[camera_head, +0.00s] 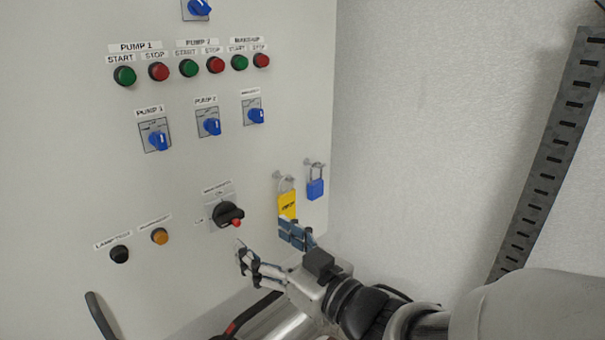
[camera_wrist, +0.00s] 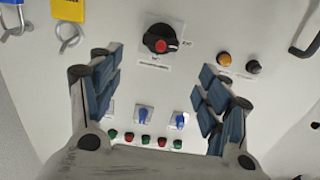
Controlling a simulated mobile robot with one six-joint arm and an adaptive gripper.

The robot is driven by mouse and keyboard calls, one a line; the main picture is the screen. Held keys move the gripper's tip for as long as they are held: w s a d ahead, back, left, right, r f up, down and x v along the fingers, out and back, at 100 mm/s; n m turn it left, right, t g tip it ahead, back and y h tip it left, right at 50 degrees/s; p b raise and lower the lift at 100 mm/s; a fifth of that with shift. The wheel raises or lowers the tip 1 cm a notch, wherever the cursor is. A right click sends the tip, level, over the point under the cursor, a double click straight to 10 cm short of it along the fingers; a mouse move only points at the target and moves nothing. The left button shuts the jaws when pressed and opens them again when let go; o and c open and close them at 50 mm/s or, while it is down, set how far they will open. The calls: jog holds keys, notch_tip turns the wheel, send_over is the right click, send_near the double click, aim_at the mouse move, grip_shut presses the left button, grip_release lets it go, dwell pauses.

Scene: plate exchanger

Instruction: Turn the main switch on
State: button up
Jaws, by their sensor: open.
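The main switch (camera_head: 226,212) is a black rotary knob with a red end on a pale plate, low on the panel in the head view. In that view its red end points to the lower right. In the wrist view the main switch (camera_wrist: 158,40) appears upside down, at the top centre, just beyond the gap between the fingers. My gripper (camera_head: 267,243) is open and empty, to the lower right of the knob in the head view. Its two blue-padded fingers (camera_wrist: 157,75) are spread wide in the wrist view. I see no contact with the knob.
A yellow tag lock (camera_head: 287,204) and a blue padlock (camera_head: 315,189) hang right of the switch, the yellow one close behind a finger. A black button (camera_head: 119,254) and an orange lamp (camera_head: 159,236) are left. Blue selectors (camera_head: 157,139) and push buttons sit above. A black handle (camera_head: 100,315) is lower left.

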aim_at(238, 222)
jog(key=p+x, duration=0.1)
jog(key=x, duration=0.9)
jog(key=shift+a+f, duration=0.1)
jog(key=shift+f, duration=0.05)
jog(key=c, duration=1.1)
